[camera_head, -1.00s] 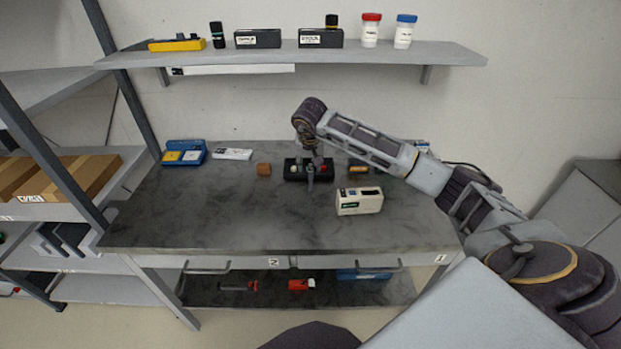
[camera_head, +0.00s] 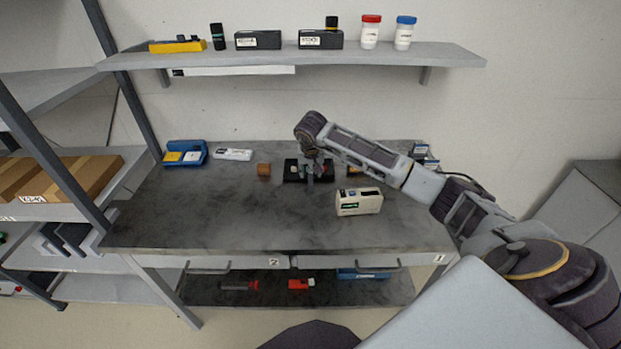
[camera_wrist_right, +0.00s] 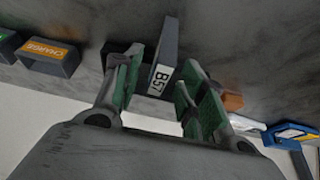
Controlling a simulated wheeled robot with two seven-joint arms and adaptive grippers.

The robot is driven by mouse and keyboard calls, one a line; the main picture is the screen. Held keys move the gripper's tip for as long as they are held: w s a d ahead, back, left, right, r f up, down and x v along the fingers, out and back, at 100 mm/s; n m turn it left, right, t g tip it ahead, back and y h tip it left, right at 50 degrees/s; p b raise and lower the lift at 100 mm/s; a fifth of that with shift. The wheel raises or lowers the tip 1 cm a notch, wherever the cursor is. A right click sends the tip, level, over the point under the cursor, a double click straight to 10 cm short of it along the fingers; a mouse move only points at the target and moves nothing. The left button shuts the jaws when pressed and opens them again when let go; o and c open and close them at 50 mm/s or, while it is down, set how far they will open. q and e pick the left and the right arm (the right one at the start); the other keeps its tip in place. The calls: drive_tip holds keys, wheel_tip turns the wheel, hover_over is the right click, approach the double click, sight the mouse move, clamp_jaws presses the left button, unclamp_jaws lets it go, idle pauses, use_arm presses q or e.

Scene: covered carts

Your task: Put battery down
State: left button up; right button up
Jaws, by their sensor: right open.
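The battery is a grey block with a white B57 label. In the right wrist view the battery (camera_wrist_right: 165,62) stands out just beyond and between my right gripper's fingertips, with no clear grip on it. In the head view it is small and partly hidden at the black tray (camera_head: 292,176). My right gripper (camera_head: 318,165) is low over that tray at the back middle of the table. In the wrist view the right gripper (camera_wrist_right: 155,88) has its green-padded fingers apart. Whether a pad still touches the battery is unclear. My left gripper is not in view.
A white and green device (camera_head: 359,203) stands right of the tray. A small orange-brown block (camera_head: 263,170) sits left of it, then a white box (camera_head: 232,154) and a blue case (camera_head: 184,154). The charger (camera_wrist_right: 48,55) shows in the wrist view. The table front (camera_head: 235,220) is clear.

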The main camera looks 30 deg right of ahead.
drive_tip(key=shift+x, duration=1.1)
drive_tip(key=shift+c, duration=0.2)
clamp_jaws()
